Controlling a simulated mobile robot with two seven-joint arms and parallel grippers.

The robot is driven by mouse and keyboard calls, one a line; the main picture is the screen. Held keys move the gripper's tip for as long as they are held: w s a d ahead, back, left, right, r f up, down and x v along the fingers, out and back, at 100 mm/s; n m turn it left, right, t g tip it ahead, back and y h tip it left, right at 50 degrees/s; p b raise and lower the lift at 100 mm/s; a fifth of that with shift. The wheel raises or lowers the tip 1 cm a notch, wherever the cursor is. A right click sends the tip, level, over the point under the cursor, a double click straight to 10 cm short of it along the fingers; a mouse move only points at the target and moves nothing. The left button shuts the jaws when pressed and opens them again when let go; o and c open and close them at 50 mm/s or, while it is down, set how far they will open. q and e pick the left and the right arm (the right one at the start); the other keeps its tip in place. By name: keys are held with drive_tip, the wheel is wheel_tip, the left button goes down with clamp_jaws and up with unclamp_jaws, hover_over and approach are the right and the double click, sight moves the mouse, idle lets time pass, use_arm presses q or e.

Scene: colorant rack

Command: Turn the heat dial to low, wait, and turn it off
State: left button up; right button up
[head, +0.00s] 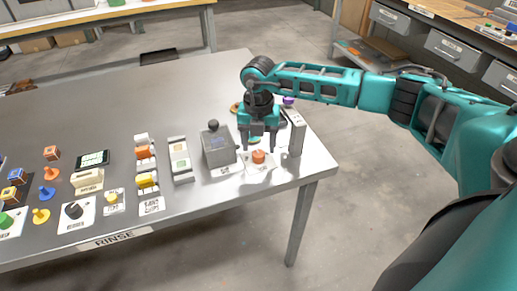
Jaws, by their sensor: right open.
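No dial can be read as the heat dial, as the labels are too small. An orange round knob (258,156) sits on a white labelled plate (262,167) near the table's right end. A black knob (74,210) sits on another white plate (80,220) at the left front. My right gripper (257,148) points down with fingers apart, just behind and above the orange knob. I cannot tell whether it touches anything; a small teal item (254,140) shows between its fingers. My left gripper is out of view.
A grey box with a black ball knob (217,149) stands left of the gripper, and a grey upright panel (296,134) stands close on its right. Coloured pegs, blocks and switches line the table's left front.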

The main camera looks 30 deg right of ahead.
sight(259, 156)
drive_tip(key=shift+f, duration=1.45)
drive_tip(key=shift+c, duration=0.2)
drive_tip(key=c, duration=1)
drive_tip(key=shift+n, duration=0.4)
drive_tip(key=n+b, duration=0.1)
drive_tip(key=n, duration=0.4)
drive_tip(key=shift+w, duration=0.1)
drive_tip(key=n+b, duration=0.1)
drive_tip(key=n, duration=0.5)
drive_tip(key=shift+r+b, duration=0.1)
drive_tip(key=shift+b, duration=0.2)
